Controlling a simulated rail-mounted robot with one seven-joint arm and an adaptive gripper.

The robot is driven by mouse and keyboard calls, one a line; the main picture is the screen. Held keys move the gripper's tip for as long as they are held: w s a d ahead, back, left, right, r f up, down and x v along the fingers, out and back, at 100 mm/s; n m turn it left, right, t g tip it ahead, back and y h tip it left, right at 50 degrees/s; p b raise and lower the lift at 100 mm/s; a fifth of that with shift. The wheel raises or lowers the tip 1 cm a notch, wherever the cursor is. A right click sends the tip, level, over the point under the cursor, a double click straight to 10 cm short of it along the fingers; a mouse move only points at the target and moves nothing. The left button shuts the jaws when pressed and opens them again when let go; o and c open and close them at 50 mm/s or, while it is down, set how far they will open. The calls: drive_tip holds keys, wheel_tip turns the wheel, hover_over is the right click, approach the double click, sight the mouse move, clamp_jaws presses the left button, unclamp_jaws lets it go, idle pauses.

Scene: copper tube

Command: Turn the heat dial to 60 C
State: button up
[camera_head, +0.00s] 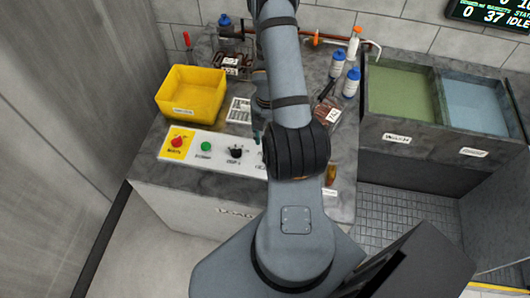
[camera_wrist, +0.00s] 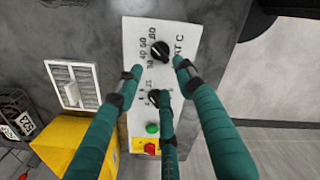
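The heat dial (camera_wrist: 160,50) is a black knob on a white control panel (camera_wrist: 182,30) in the wrist view. Numbers stand around it and lettering ending in C beside it; I cannot read its exact setting. My gripper (camera_wrist: 158,76) has green fingers spread apart over the panel, open and empty. The dial lies a little beyond the fingertips in that view, and I see no contact. In the head view, my arm hides the heat dial; part of my gripper (camera_head: 258,130) shows above the panel (camera_head: 222,163).
A second black knob (camera_head: 236,152), a green button (camera_head: 206,146) and a red button (camera_head: 178,142) on yellow share the panel. A yellow bin (camera_head: 191,95) stands behind it. Bottles (camera_head: 351,82) and two basins with green (camera_head: 402,90) and blue (camera_head: 473,105) contents are at right.

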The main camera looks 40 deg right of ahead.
drive_tip(key=f+b, duration=0.3)
drive_tip(key=f, duration=0.1)
drive_tip(key=f+b, duration=0.3)
drive_tip(key=f, duration=0.2)
drive_tip(key=shift+w+a+f, duration=0.1)
drive_tip(key=shift+w+f, duration=0.05)
drive_tip(key=shift+w, duration=0.05)
drive_tip(key=c, duration=0.4)
clamp_jaws()
